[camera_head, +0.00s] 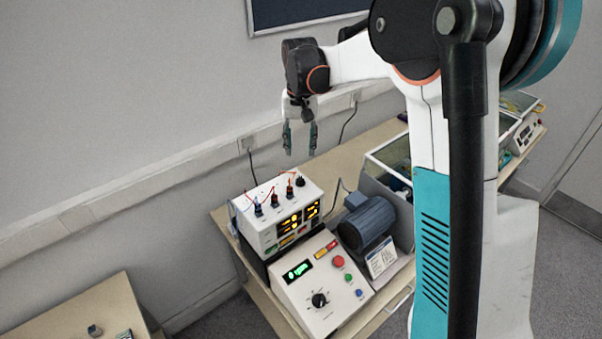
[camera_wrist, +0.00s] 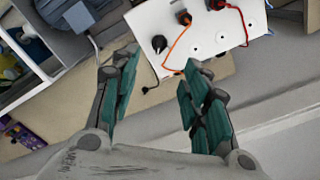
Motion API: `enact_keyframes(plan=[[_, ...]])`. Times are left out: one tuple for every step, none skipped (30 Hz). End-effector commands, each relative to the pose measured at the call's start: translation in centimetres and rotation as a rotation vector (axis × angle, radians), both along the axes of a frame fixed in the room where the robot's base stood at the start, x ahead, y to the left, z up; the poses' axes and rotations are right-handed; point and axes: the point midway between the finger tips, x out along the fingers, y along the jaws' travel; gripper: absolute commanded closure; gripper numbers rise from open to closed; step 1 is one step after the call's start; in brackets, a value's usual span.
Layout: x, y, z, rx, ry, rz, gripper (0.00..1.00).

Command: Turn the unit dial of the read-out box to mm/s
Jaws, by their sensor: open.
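A white box (camera_head: 268,232) with amber displays and cables in its top stands at the back of the bench. A black dial (camera_head: 300,182) sits at the right end of its top. I take this box for the read-out box; no unit label is legible. In the wrist view, the same dial (camera_wrist: 159,44) shows on the white top (camera_wrist: 147,18), just beyond the gap between my fingers. My gripper (camera_head: 300,152) is open and empty, pointing down above the box and apart from the dial. My gripper also shows in the wrist view (camera_wrist: 160,62).
A control box (camera_head: 300,310) with a green rpm display, coloured buttons and a black knob (camera_head: 319,300) stands in front. A grey motor (camera_head: 367,222) and an open-topped case (camera_head: 392,160) stand to the right. The wall is close behind.

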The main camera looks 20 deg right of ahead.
Motion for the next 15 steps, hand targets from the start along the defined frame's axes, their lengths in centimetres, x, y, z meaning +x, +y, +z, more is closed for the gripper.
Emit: enact_keyframes(plan=[[0.0, 0.0, -0.9, 0.000, 0.000, 0.000, 0.58], [0.0, 0.0, -1.4, 0.000, 0.000, 0.000, 0.58], [0.0, 0.0, -2.2, 0.000, -0.001, 0.000, 0.58], [0.0, 0.0, -2.8, 0.000, -0.001, 0.000, 0.58], [0.0, 0.0, -3.4, 0.000, -0.001, 0.000, 0.58], [0.0, 0.0, -4.2, 0.000, -0.001, 0.000, 0.58], [0.0, 0.0, -4.8, 0.000, -0.001, 0.000, 0.58], [0.0, 0.0, -5.3, 0.000, -0.001, 0.000, 0.58], [0.0, 0.0, -6.1, 0.000, -0.001, 0.000, 0.58], [0.0, 0.0, -6.7, 0.000, -0.001, 0.000, 0.58], [0.0, 0.0, -7.3, 0.000, -0.001, 0.000, 0.58], [0.0, 0.0, -8.0, 0.000, -0.001, 0.000, 0.58], [0.0, 0.0, -8.5, 0.000, -0.001, 0.000, 0.58], [0.0, 0.0, -9.0, 0.000, -0.001, 0.000, 0.58], [0.0, 0.0, -9.6, 0.000, -0.001, 0.000, 0.58]])
